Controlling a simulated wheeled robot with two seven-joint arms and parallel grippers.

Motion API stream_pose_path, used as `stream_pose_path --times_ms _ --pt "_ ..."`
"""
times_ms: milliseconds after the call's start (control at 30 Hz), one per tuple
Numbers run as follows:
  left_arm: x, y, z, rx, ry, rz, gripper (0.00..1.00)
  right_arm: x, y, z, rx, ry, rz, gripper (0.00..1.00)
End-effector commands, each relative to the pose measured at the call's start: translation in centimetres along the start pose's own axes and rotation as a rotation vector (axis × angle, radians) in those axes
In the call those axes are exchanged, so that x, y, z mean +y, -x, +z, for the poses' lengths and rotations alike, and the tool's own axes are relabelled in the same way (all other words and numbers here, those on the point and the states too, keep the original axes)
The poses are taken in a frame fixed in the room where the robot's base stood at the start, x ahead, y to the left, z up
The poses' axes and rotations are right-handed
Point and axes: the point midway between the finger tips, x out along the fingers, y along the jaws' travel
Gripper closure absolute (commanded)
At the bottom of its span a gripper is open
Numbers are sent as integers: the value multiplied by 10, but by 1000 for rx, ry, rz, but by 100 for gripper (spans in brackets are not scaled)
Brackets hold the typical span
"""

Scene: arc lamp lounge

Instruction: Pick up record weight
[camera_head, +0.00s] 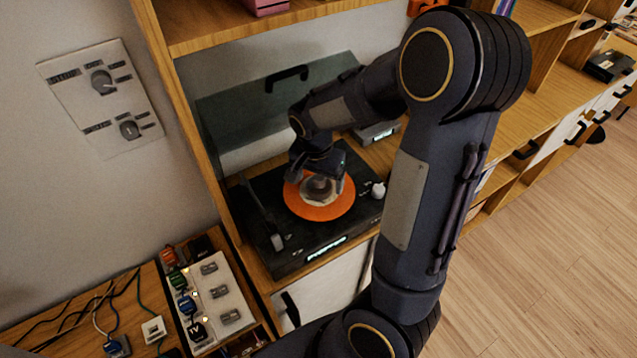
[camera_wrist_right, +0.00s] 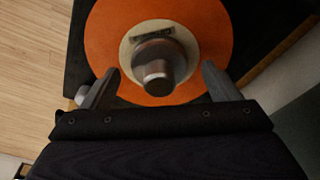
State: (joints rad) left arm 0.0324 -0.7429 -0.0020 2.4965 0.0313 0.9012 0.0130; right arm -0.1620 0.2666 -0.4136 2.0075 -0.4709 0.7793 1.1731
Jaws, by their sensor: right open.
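The record weight (camera_wrist_right: 157,68) is a metallic knob standing on the label at the centre of an orange record. It also shows in the head view (camera_head: 318,186), partly covered by my gripper. The orange record (camera_head: 318,207) lies on a black turntable (camera_head: 275,258) inside a wooden shelf. My right gripper (camera_wrist_right: 158,88) is open, with one finger on each side of the weight in the wrist view. The fingers look apart from it, and I cannot tell their exact height above the record. My left gripper is not in view.
The turntable's raised lid (camera_head: 235,120) stands behind. The tonearm (camera_head: 268,225) is left of the record and a pale knob (camera_head: 378,190) right of it. A power strip (camera_head: 215,295) with plugs and cables sits at lower left. A shelf post (camera_head: 185,110) is close left.

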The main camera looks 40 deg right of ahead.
Motion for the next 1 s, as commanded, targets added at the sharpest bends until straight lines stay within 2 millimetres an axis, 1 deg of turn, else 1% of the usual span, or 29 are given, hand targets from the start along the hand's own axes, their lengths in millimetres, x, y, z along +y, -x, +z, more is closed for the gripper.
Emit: stream_pose_path --times_ms 33,100,300,367,700,733,1000 --pt "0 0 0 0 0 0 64 1 -5 0 -1 -1 3 17" --pt "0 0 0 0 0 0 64 0 -8 0 0 -1 1 17" --pt "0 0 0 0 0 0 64 0 -8 0 0 0 -1 17" --pt "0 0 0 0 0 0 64 0 -8 0 0 0 -1 24" --pt "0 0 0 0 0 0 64 0 -8 0 0 0 -1 68" --pt "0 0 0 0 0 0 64 0 -8 0 0 0 -1 71" --pt "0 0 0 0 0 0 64 0 -6 0 1 0 -2 71"
